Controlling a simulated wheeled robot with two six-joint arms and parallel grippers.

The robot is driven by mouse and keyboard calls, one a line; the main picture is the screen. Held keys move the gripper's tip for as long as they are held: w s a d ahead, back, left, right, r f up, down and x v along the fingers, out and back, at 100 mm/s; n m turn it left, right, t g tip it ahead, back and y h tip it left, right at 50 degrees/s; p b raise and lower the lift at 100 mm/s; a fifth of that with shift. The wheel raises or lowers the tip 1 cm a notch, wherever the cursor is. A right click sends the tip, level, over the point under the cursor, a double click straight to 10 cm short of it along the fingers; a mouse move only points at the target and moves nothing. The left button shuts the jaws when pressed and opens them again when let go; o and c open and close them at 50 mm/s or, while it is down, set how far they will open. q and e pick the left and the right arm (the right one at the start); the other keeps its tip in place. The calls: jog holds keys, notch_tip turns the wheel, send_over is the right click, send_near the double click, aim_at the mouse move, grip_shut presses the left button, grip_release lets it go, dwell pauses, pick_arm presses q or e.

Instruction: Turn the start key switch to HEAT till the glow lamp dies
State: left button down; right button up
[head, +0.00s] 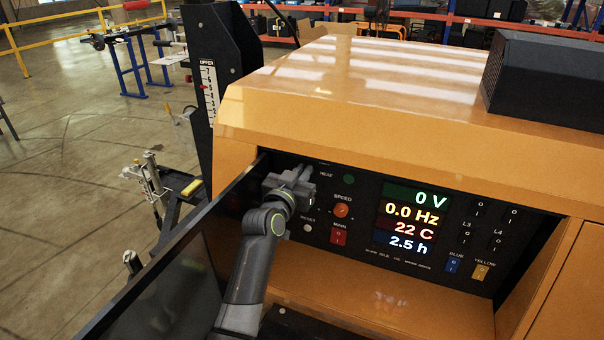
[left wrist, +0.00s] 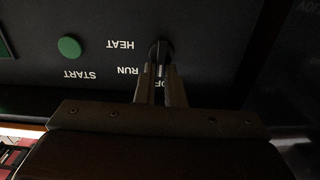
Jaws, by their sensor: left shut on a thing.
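The start key switch (left wrist: 160,50) is a small dark round knob on the black control panel (head: 360,255), with HEAT, RUN and a partly covered OFF label beside it in the left wrist view. My left gripper (head: 304,174) reaches the upper left of the panel and hides the switch in the head view. In the left wrist view its two fingers (left wrist: 160,72) are shut on the switch. The switch's exact angle is hard to read. A dull green round piece (head: 349,179) sits near the HEAT label; it also shows in the left wrist view (left wrist: 69,47). I cannot make out a lit glow lamp. My right gripper is out of view.
A lit display (head: 412,218) reads 0 V, 0.0 Hz, 22 C and 2.5 h. An open dark door (head: 175,280) stands left of my arm. The yellow housing (head: 380,100) overhangs the panel.

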pick_arm(q)
jog(key=shift+s+d+f+m+b, duration=0.1)
jog(key=shift+d+m+b, duration=0.1)
jog(key=shift+m+b, duration=1.45)
jog(key=shift+s+d+m+b, duration=0.1)
jog(key=shift+d+m+b, duration=0.1)
jog(key=shift+m+b, duration=1.45)
jog(key=c, duration=1.5)
grip_release()
jog(key=shift+w, duration=0.1)
jog(key=shift+f, duration=0.1)
